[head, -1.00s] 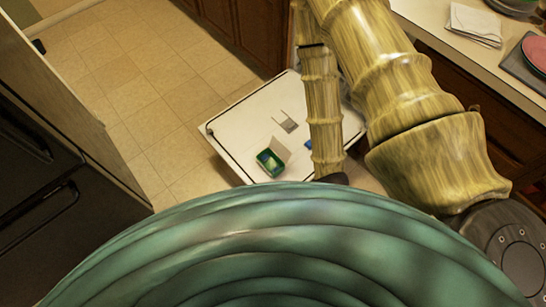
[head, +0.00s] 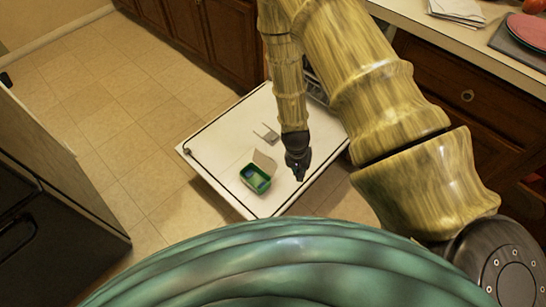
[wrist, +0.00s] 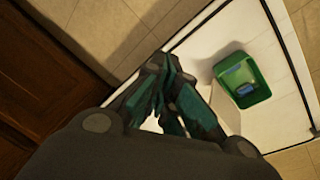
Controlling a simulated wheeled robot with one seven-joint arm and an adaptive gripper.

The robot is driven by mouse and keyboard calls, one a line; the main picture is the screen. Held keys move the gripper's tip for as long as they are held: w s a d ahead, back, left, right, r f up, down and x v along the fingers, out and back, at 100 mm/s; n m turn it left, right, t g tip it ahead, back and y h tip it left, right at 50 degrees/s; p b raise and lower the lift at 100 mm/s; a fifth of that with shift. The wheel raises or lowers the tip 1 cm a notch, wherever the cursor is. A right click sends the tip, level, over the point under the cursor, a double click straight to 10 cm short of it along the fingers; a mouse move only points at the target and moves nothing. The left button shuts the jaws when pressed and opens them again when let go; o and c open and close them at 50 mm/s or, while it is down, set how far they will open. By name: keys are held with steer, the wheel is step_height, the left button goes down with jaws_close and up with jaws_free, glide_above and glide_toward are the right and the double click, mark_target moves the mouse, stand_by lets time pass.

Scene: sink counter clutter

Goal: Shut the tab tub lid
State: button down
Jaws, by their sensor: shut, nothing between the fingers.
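The tab tub is a small green open box (head: 255,180) on the white lowered door panel. Its pale lid (head: 264,161) stands up, tilted open, along the tub's far right side. Something blue lies inside the tub. The wrist view also shows the tub (wrist: 243,80), with part of its pale lid beside it, toward my fingers. My gripper (head: 299,174) is shut and empty, a little right of the tub and lid in the head view. In the wrist view my closed fingers (wrist: 166,92) are left of the tub and apart from it.
The white door panel (head: 222,135) lies low above the tiled floor. A small grey-and-white item (head: 266,133) lies behind the tub. Wooden cabinets (head: 235,40) stand behind; a counter (head: 480,40) is at right, a dark appliance (head: 50,210) at left.

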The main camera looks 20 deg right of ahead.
mark_target(265, 162)
steer(key=w+m+y+b, duration=0.2)
steer(key=w+m+b, duration=0.5)
steer(key=w, duration=1.3)
step_height(265, 162, down, 9)
steer(key=n+b, duration=0.1)
steer(key=b, duration=0.2)
steer(key=shift+t, duration=0.3)
steer(key=shift+s+a+r, duration=0.4)
steer(key=shift+s+a, duration=0.15)
steer(key=shift+a, duration=0.25)
steer(key=shift+s+a+r, duration=0.4)
steer(key=shift+s+a, duration=0.15)
steer(key=shift+a, duration=0.2)
